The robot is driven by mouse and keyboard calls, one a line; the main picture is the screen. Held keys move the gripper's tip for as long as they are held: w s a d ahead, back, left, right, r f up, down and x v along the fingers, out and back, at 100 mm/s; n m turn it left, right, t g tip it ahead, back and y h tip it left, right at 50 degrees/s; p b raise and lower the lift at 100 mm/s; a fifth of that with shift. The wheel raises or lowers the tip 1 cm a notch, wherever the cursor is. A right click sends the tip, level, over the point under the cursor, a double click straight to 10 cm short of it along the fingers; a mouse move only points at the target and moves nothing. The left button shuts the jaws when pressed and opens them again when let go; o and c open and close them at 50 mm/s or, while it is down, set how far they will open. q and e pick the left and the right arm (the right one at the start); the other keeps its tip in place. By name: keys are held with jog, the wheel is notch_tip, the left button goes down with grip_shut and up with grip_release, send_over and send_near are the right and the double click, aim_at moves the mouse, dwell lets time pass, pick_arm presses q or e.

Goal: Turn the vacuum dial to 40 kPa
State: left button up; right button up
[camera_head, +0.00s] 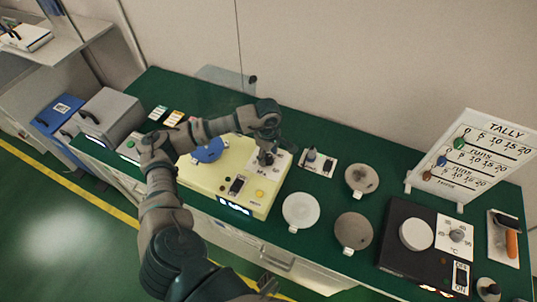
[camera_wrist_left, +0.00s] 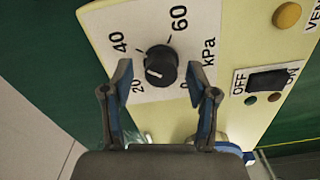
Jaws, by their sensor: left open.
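The vacuum dial (camera_wrist_left: 161,66) is a round black knob on a white plate marked 20, 40, 60 and kPa. Its white pointer line points to the lower left in the left wrist view, toward the 20 side. The dial sits on a pale yellow unit (camera_head: 222,180) on the green bench. My left gripper (camera_wrist_left: 166,84) is open, with one finger on each side of the knob and gaps visible. In the head view my left gripper (camera_head: 266,152) is above the dial plate (camera_head: 282,163) and largely hides the knob. My right gripper is not seen.
The unit also has a black OFF/ON switch (camera_wrist_left: 267,80) and a yellow VENT button (camera_wrist_left: 287,15). Discs (camera_head: 301,211), a small knob plate (camera_head: 317,162), a black device (camera_head: 396,257) and a tally board (camera_head: 468,158) stand to the right. A grey box (camera_head: 112,118) is left.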

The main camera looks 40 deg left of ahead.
aim_at(268, 156)
pick_arm(q)
notch_tip(268, 156, up, 12)
jog(key=shift+w+f, duration=0.15)
jog(key=shift+f, duration=0.05)
dwell(0.4)
jog(key=shift+r, duration=0.1)
